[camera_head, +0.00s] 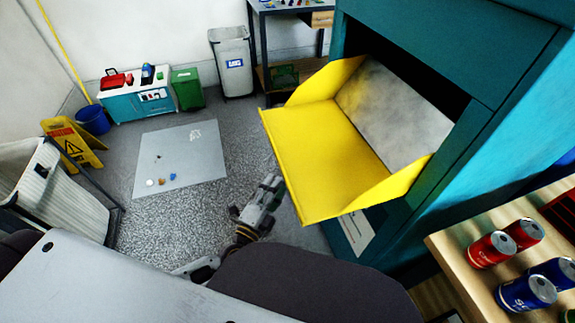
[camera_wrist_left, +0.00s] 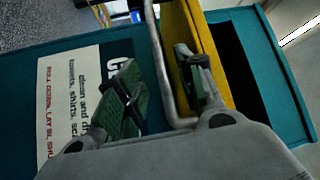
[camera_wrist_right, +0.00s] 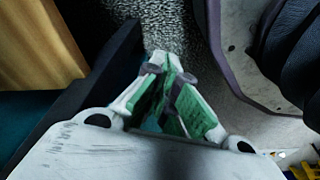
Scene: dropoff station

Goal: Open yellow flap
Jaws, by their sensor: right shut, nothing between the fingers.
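The yellow flap (camera_head: 325,150) of the teal station (camera_head: 470,45) stands open, tilted outward with its side walls showing. A grey inner panel (camera_head: 390,110) shows behind it. My left gripper (camera_head: 270,184) is below and left of the flap's front edge. In the left wrist view its fingers (camera_wrist_left: 162,84) are apart, with a metal handle bar (camera_wrist_left: 158,50) between them and the yellow flap (camera_wrist_left: 186,40) beside the right finger. Whether the fingers touch the bar is unclear. My right gripper (camera_wrist_right: 165,92) is shut and empty, away from the flap; the head view does not show it.
A wooden shelf (camera_head: 455,245) with red and blue cans (camera_head: 490,250) is at the lower right. Bins (camera_head: 233,62) stand at the back.

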